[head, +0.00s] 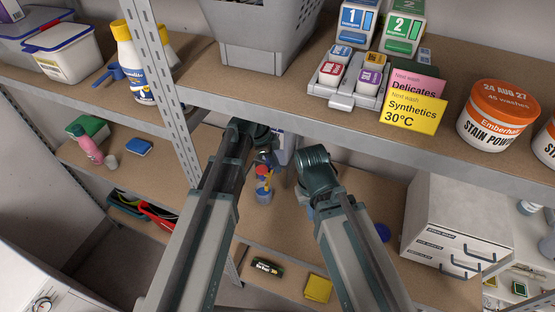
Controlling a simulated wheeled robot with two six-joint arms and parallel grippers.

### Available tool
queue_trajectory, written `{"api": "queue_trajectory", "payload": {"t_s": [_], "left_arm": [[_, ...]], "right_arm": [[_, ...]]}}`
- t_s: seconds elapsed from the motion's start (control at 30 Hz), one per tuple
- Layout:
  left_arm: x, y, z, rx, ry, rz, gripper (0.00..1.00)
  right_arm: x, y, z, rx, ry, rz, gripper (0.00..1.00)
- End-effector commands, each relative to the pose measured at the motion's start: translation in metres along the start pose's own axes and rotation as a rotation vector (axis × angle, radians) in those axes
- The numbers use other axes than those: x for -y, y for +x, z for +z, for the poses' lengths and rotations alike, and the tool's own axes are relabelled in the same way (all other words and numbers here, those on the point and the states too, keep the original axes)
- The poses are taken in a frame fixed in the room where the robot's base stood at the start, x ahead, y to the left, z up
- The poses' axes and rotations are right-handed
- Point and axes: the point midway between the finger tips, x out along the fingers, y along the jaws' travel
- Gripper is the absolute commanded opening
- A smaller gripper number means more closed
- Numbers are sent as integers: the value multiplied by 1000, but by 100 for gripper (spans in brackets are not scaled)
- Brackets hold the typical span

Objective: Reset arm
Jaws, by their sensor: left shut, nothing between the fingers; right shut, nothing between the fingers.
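My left arm reaches up to just under the front edge of the upper shelf. My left gripper (266,154) is shut and empty, above a small bottle with red and yellow parts (264,183); I cannot tell whether they touch. My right arm ends lower and to the right, in front of the lower shelf. My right gripper (308,192) is shut and empty, with its fingers mostly hidden by the wrist.
The upper shelf (270,103) holds a grey basket (262,38), detergent boxes, a pink card and yellow card (412,108), and a stain powder tub (497,115). A metal post (168,95) stands left. White drawers (455,225) stand right. A yellow sponge (318,288) lies low.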

Motion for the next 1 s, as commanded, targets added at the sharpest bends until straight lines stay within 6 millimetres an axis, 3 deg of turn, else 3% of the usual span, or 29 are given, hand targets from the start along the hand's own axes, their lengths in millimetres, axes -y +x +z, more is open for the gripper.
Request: {"api": "queue_trajectory", "payload": {"t_s": [0.3, 0.47, 0.7, 0.83, 1.0], "left_arm": [[-10, 8, 1, 19, -49, 5, 0], [-48, 36, 5, 110, -286, 11, 0], [-114, 72, 21, 292, -778, -75, 0], [-138, 83, 30, 355, -987, -151, 0], [-154, 88, 37, 394, -1153, -228, 0]], "right_arm": [[1, 6, 0, 0, 0, 0, 0], [3, 29, -2, 0, -2, 1, 0], [6, 63, -4, 0, -6, 1, 0], [7, 75, -4, 0, -8, 2, 0], [8, 83, -5, 0, -9, 2, 0]]}}
